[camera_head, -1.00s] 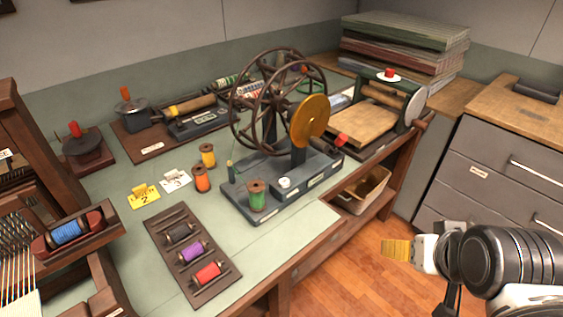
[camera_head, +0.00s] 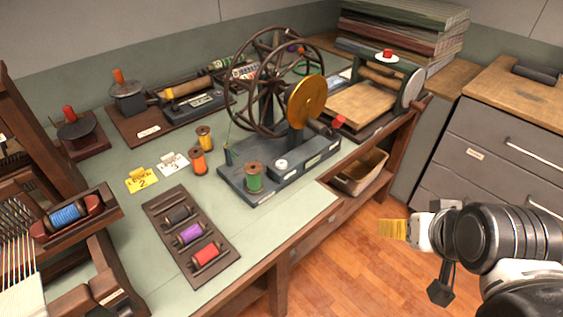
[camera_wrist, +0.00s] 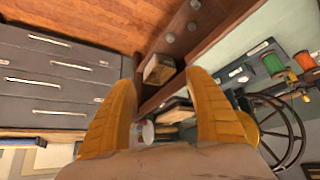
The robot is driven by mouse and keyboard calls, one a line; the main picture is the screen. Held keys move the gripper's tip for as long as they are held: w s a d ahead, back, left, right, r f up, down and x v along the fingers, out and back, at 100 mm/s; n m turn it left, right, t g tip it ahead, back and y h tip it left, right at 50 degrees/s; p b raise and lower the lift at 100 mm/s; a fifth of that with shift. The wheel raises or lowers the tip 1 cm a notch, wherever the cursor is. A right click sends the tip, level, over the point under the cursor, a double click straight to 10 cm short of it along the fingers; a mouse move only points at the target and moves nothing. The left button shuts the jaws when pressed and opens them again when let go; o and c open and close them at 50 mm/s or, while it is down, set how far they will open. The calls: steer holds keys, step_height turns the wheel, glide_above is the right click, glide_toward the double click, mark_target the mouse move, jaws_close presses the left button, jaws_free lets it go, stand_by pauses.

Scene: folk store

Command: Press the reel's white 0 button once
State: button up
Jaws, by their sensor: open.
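The reel (camera_head: 267,166) is a dark base on the green-grey table, with a large dark spoked wheel (camera_head: 262,82) and a yellow disc (camera_head: 306,102) above it. The white button (camera_head: 281,164) sits on top of the base, right of a green spool (camera_head: 254,177). Its 0 mark is too small to read. My gripper (camera_head: 392,229) is off the table's right side, over the floor, well apart from the reel. In the wrist view its two yellow fingers (camera_wrist: 163,115) are spread and empty. The reel's wheel shows at the right there (camera_wrist: 287,130), seen upside down.
Orange and yellow spools (camera_head: 198,161) and a yellow card (camera_head: 141,181) stand left of the reel. A rack of coloured spools (camera_head: 222,262) lies in front. A press with a wooden board (camera_head: 359,104) stands behind right. Grey drawers (camera_head: 497,153) stand at the right. The table's front right corner is bare.

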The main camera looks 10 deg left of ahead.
jaws_close()
stand_by(1.2)
